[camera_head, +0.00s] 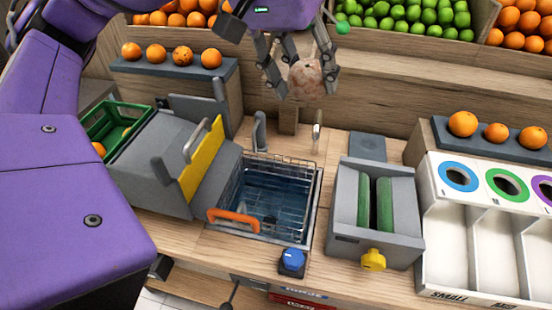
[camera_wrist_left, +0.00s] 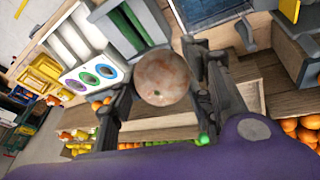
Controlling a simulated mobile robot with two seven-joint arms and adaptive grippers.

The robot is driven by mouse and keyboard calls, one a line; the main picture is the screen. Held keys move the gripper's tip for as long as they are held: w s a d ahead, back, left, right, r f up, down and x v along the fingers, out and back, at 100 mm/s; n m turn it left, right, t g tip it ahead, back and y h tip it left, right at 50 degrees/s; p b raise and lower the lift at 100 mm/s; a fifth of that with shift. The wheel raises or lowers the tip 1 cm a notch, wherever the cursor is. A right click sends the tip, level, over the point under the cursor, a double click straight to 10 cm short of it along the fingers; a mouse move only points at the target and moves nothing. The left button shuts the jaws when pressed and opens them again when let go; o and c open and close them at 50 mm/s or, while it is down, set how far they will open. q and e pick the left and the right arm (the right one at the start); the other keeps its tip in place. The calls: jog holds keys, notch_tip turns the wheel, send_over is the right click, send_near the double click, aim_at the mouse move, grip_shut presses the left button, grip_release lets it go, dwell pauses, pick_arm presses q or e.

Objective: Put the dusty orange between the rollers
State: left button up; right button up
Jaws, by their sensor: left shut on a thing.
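My left gripper (camera_head: 302,76) is shut on the dusty orange (camera_head: 307,80), a dull brownish-pink fruit. It holds the orange in the air above the back of the counter, behind the sink basin. In the left wrist view the orange (camera_wrist_left: 162,78) sits between the fingers. My right gripper is not in view.
A water basin with a wire basket (camera_head: 240,185) and orange handle lies in the counter's middle. A grey machine with a yellow panel (camera_head: 202,160) stands left of it. A white sorter (camera_head: 440,215) with coloured rings stands right. Oranges sit on grey ledges; limes (camera_head: 410,15) fill a back crate.

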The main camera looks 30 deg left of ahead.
pick_arm(q)
jog(key=w+d+f+b, duration=0.4)
jog(key=d+f+b, duration=0.3)
jog(key=f, duration=0.5)
jog(key=w+d+f+b, duration=0.5)
jog(key=d+f+b, duration=0.3)
jog(key=f, duration=0.4)
jog(key=shift+w+d, duration=0.15)
jog(key=shift+d, duration=0.75)
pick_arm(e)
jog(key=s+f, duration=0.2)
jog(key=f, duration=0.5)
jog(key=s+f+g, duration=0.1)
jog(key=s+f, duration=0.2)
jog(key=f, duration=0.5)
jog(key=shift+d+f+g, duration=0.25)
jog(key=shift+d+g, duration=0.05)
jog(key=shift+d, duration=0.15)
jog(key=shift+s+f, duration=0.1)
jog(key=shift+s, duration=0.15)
pick_arm(q)
jog(key=f+b, duration=0.6)
jog(key=shift+w+d+f, duration=0.15)
jog(key=shift+w+f, duration=0.15)
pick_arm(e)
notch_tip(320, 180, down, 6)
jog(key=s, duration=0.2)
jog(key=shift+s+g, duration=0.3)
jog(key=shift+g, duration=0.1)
